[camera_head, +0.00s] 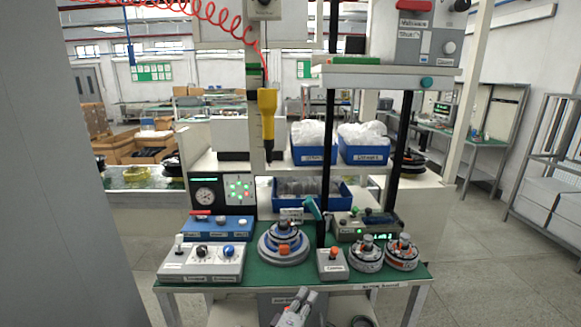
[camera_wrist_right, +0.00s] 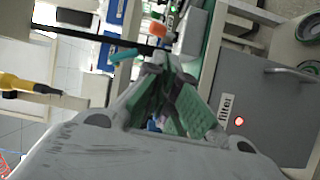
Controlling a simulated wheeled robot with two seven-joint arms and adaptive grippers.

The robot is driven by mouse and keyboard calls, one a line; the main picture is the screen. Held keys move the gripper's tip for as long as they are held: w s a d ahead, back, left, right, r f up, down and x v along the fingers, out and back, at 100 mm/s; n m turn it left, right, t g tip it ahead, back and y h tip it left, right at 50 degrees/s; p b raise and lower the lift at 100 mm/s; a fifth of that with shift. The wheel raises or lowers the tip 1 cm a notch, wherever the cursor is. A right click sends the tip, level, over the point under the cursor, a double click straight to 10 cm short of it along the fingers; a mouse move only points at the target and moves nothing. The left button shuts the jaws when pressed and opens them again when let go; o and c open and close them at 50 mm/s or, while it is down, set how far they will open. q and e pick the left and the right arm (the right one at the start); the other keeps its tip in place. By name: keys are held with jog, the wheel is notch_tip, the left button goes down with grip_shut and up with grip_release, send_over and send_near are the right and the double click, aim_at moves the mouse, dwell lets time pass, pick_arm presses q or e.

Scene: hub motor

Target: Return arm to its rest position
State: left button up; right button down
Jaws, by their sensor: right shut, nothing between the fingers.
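My right gripper (camera_head: 303,294) is at the bottom middle of the head view, in front of the bench's front edge and below the bench top. Its fingers are shut and empty. In the right wrist view the gripper (camera_wrist_right: 165,65) points at the bench, which appears turned on its side. The green workbench (camera_head: 205,283) carries a hub motor (camera_head: 284,247) on a round grey base near its middle. My left gripper does not show.
On the bench are a grey switch box (camera_head: 203,262), a small button box (camera_head: 332,264) and two round motor parts (camera_head: 367,256) at the right. A yellow screwdriver (camera_head: 267,117) hangs above. Blue bins (camera_head: 314,155) stand behind.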

jog(key=w+a+f+n+g+y, duration=0.2)
jog(key=w+f+y, duration=0.15)
jog(key=f, duration=0.75)
jog(key=w+a+f+n+g+y, duration=0.1)
jog(key=w+a+f+g+y, duration=0.3)
jog(key=f, duration=0.6)
jog(key=s+d+f+m+g+y, duration=0.1)
jog(key=s+d+f+m, duration=0.2)
jog(key=f, duration=0.4)
jog(key=s+d+f+m+y, duration=0.1)
jog(key=s+d+f, duration=0.2)
jog(key=d+f, duration=0.3)
jog(key=s+d+f+m+g+y, duration=0.1)
jog(key=s+d+f, duration=0.2)
jog(key=f, duration=0.5)
jog(key=s+d+f+m+g+h, duration=0.1)
jog(key=s+d+f+m+g, duration=0.15)
jog(key=s+d+f, duration=0.7)
jog(key=s+d+f+m+g+h, duration=0.1)
jog(key=s+d+f+m, duration=0.5)
jog(key=s, duration=0.6)
jog(key=s+d+f+g, duration=0.1)
jog(key=s+f+g, duration=0.1)
jog(key=s, duration=1)
jog(key=s+d+f+n+g, duration=0.1)
jog(key=s+f, duration=0.3)
jog(key=s, duration=0.9)
jog(key=shift+s+d+g+h, duration=0.3)
jog(key=shift+d+g+h, duration=0.05)
jog(key=shift+d, duration=0.35)
